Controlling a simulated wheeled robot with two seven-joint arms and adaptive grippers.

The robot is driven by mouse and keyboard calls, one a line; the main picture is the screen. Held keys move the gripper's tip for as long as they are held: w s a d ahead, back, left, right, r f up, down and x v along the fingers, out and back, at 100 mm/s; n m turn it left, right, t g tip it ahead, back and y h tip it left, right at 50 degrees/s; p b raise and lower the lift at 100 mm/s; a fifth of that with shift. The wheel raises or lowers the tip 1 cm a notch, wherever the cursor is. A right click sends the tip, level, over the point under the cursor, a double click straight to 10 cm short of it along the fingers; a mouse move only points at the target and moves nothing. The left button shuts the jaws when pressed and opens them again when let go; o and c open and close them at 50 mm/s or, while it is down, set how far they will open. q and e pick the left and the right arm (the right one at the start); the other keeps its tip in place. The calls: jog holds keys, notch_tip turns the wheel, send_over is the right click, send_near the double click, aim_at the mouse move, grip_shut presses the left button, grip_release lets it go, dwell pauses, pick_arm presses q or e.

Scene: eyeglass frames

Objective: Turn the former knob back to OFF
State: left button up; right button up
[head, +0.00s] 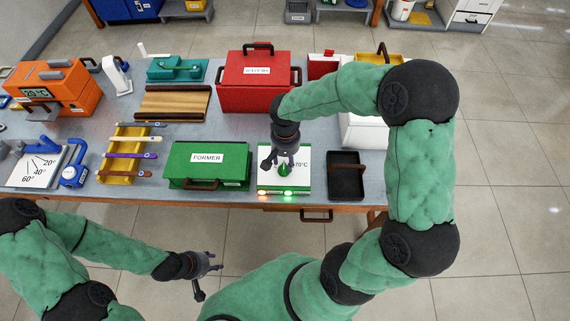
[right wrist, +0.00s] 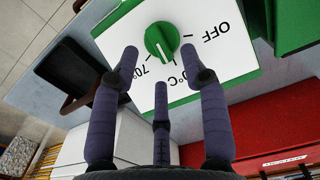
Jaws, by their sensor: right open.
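The green former knob (right wrist: 162,40) sits on a white panel (right wrist: 112,38) printed with OFF and 70°C. Its pale pointer line faces the 70°C side, away from OFF; the exact mark is hard to read. In the head view the knob (head: 284,169) is partly hidden under my right gripper (head: 284,162). My right gripper (right wrist: 160,62) is open, its three fingers spread around the knob's near side, with no clear contact. My left gripper (head: 207,277) hangs in front of the table, fingers apart and empty.
An orange lamp (head: 262,194) and a green lamp (head: 288,194) glow on the panel's front. The green FORMER box (head: 207,178) stands left of it, a black tray (head: 345,188) right. A red case (head: 257,95) is behind. The floor in front is clear.

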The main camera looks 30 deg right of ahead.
aim_at(282, 166)
jog(key=shift+f, duration=1.25)
jog(key=shift+c, duration=0.3)
grip_shut()
jog(key=shift+a+n, duration=0.1)
jog(key=shift+n, duration=0.2)
jog(key=n, duration=0.1)
jog(key=n+h, duration=0.1)
jog(key=n, duration=0.1)
jog(key=shift+w+a+f+g+h+b, duration=0.1)
jog(key=shift+w+a+g+h+b, duration=0.05)
jog(key=shift+a+g+h+b, duration=0.2)
jog(key=n, duration=0.1)
jog(key=n+h, duration=0.1)
jog(key=n, duration=0.1)
jog(key=shift+a+f+h, duration=0.1)
jog(key=shift+a+h, duration=0.15)
jog(key=n+h, duration=0.1)
jog(key=n, duration=0.2)
jog(key=a+n+h+b, duration=0.1)
jog(key=n, duration=0.2)
jog(key=shift+f+h, duration=0.15)
jog(key=shift+h, duration=0.15)
jog(key=shift+n, duration=0.3)
